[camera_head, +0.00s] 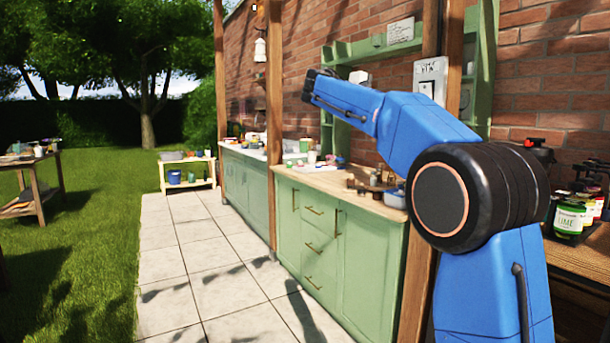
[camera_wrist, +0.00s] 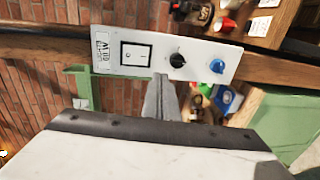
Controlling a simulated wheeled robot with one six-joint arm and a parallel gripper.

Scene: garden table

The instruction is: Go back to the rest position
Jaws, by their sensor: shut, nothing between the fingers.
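My gripper (camera_wrist: 161,98) shows in the wrist view, its grey fingers together and empty. The fingertips lie in the picture just below a white control panel (camera_wrist: 210,55), which has a rocker switch (camera_wrist: 136,54), a black knob (camera_wrist: 178,60) and a blue knob (camera_wrist: 217,66). I cannot tell how far the fingers are from the panel. In the head view my blue arm is raised and reaches left in front of the brick wall; my gripper cannot be made out there. A white panel (camera_head: 430,75) on a wooden post also shows in the head view, beside my arm.
Green cabinets (camera_head: 330,235) with a wooden top carry small items along the wall. Paint cans (camera_head: 568,218) stand on a bench at the right. A wooden table (camera_head: 40,160) stands far left on grass. The paved path (camera_head: 190,265) is clear.

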